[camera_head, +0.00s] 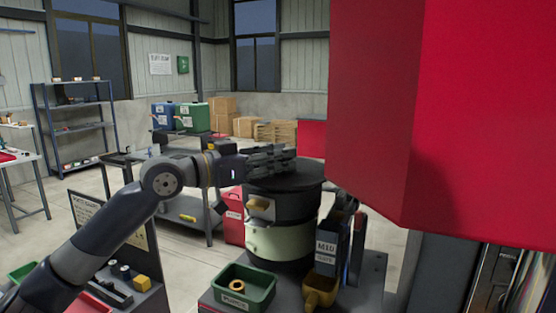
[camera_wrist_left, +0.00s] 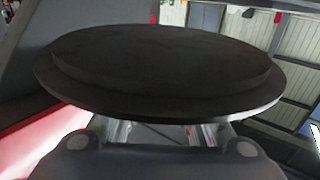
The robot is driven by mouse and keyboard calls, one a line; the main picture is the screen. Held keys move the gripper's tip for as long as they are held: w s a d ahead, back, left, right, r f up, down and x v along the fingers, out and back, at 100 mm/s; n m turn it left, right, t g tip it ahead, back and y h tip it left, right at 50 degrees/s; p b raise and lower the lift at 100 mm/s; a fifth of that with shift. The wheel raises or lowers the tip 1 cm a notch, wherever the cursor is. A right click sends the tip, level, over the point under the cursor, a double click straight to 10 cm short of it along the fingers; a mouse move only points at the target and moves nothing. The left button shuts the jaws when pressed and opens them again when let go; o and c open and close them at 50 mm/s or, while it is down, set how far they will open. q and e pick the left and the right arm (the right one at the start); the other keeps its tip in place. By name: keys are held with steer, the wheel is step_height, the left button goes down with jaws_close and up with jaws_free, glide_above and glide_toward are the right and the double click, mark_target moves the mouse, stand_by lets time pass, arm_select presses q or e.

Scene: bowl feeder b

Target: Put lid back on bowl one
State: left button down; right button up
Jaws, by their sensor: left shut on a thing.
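The lid (camera_head: 292,177) is a wide, dark round disc. It lies level over the top of bowl one (camera_head: 280,245), a drum with a dark upper part and a pale band. I cannot tell whether the lid touches the rim or hangs just above it. My left gripper (camera_head: 272,158) reaches in from the left over the lid and is shut on it. In the left wrist view the lid (camera_wrist_left: 165,70) fills the upper middle, with a stepped edge, and hides the fingertips and the bowl. My right gripper does not show.
A green bin (camera_head: 244,288) with a brass-coloured ring, a yellow scoop-like part (camera_head: 320,290) and a dark M10 box (camera_head: 327,250) stand close to the bowl. A large red panel (camera_head: 470,110) blocks the right side. A cart (camera_head: 190,205) stands behind my left arm.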

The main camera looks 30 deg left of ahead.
arm_select(q)
steer(key=w+a, duration=0.1)
steer(key=w, duration=0.1)
steer(key=w+a+p, duration=0.1)
steer(key=w, duration=0.1)
steer(key=w+a+p, duration=0.1)
steer(key=w, duration=0.1)
steer(key=shift+a+f, duration=0.15)
steer(key=shift+a, duration=0.1)
steer(key=shift+w+a+f, duration=0.2)
steer(key=shift+w+a, duration=0.05)
steer(key=shift+w, duration=0.25)
steer(key=shift+f+p, duration=1)
steer(key=shift+f, duration=0.55)
steer(key=shift+a+f, duration=0.1)
steer(key=shift+f, duration=0.05)
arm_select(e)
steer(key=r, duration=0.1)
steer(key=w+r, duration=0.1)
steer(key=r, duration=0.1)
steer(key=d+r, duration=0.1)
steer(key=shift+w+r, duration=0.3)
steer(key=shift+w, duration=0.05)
arm_select(q)
steer(key=shift+f, duration=0.2)
steer(key=c, duration=1.3)
jaws_free()
steer(key=shift+s, duration=0.1)
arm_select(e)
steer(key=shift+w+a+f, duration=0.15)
